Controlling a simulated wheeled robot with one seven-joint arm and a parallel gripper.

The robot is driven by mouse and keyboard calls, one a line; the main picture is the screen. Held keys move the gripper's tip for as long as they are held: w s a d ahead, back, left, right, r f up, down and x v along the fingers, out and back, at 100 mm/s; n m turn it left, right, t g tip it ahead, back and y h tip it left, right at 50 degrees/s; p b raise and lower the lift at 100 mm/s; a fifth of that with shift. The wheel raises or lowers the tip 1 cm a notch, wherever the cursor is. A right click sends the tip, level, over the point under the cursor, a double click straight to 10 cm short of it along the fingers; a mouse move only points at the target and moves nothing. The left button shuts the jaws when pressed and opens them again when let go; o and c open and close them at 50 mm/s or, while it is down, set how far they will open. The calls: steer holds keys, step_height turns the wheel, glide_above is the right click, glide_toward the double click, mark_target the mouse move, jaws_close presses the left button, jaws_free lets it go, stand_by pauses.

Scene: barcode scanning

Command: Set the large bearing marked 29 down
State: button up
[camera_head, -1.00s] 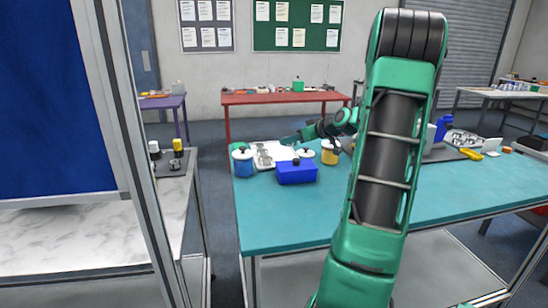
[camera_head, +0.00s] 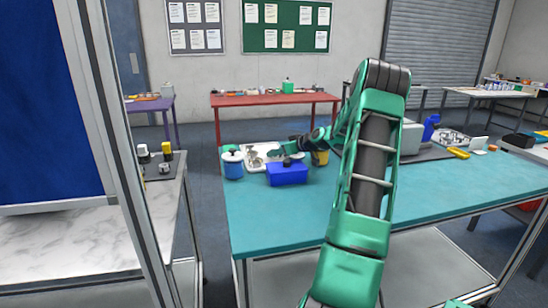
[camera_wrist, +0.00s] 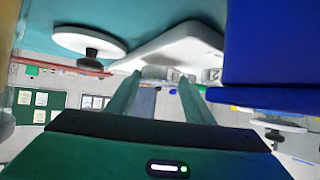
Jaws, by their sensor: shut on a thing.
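My gripper (camera_head: 276,152) is low over the white tray (camera_head: 250,160), just behind the blue box (camera_head: 287,174). In the wrist view my gripper's two fingers (camera_wrist: 159,80) point at the tray (camera_wrist: 170,42) with a small gap between their tips. A grey metal piece (camera_wrist: 155,73) shows between the tips, small and partly hidden. I take it as the large bearing in my grip; I cannot read a 29 on it. Other grey pieces sit close by in the tray. I cannot tell whether the held piece touches the tray.
The blue box (camera_wrist: 270,45) stands close to my fingers on the right in the wrist view. A white lid with a dark knob (camera_wrist: 90,40) is at left. The teal table's front (camera_head: 280,220) is clear.

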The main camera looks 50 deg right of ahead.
steer(key=shift+f, duration=0.5)
steer(key=shift+f, duration=0.1)
steer(key=o, duration=1.1)
steer(key=shift+c, duration=0.2)
steer(key=shift+s+r, duration=0.3)
steer(key=shift+s, duration=0.1)
steer(key=v, duration=1.1)
steer(key=shift+s, duration=0.1)
